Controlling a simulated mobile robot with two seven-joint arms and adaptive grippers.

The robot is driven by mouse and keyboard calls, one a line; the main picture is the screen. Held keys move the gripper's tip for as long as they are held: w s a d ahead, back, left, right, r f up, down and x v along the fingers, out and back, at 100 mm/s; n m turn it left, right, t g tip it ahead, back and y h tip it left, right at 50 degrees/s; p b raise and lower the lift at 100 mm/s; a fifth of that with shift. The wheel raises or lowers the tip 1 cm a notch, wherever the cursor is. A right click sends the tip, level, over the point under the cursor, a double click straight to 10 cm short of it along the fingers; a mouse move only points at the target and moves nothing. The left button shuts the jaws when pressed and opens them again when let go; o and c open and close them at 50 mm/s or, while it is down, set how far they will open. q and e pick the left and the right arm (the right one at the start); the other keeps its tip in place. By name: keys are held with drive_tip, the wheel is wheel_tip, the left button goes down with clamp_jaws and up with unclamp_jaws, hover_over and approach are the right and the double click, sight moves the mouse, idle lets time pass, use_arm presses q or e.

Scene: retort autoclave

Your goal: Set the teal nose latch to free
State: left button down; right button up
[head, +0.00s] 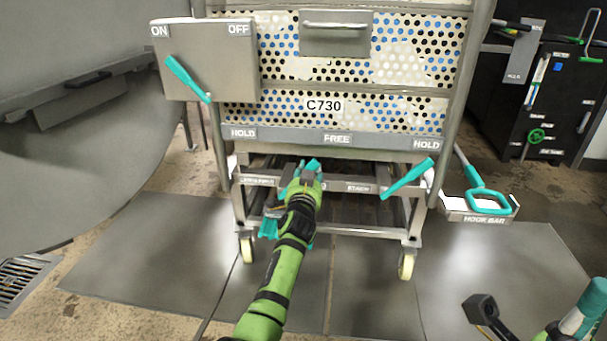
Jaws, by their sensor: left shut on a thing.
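A teal lever (314,164), taken as the nose latch, shows its tip between the fingers of my left gripper (307,172). The gripper is shut on it at the front bar of the cart, below the FREE mark (337,138). The tip points up, a little left of that mark; my gripper hides the rest of the lever. A second teal lever (407,178) slants up to the right on the same bar, towards the right HOLD mark (426,144). Of my right side, only part shows at the bottom right, and its jaw state is unclear.
A box (207,45) marked ON and OFF carries another teal lever (187,78). The cart holds a perforated basket (410,60) labelled C730. A teal-handled hook (487,201) lies in the HOOK BAR holder at right. Floor plates in front are mostly clear.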

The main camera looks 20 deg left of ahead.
use_arm(q)
drive_tip(key=shift+d+m, duration=0.25)
drive_tip(key=shift+m, duration=0.05)
drive_tip(key=c, duration=0.8)
unclamp_jaws()
drive_tip(key=shift+w+f, duration=0.1)
drive_tip(key=shift+c, duration=0.2)
drive_tip(key=shift+s+f, duration=0.1)
drive_tip(key=shift+s, duration=0.2)
drive_tip(key=v, duration=1.1)
drive_tip(key=shift+s+d, duration=0.2)
drive_tip(key=shift+s, duration=0.05)
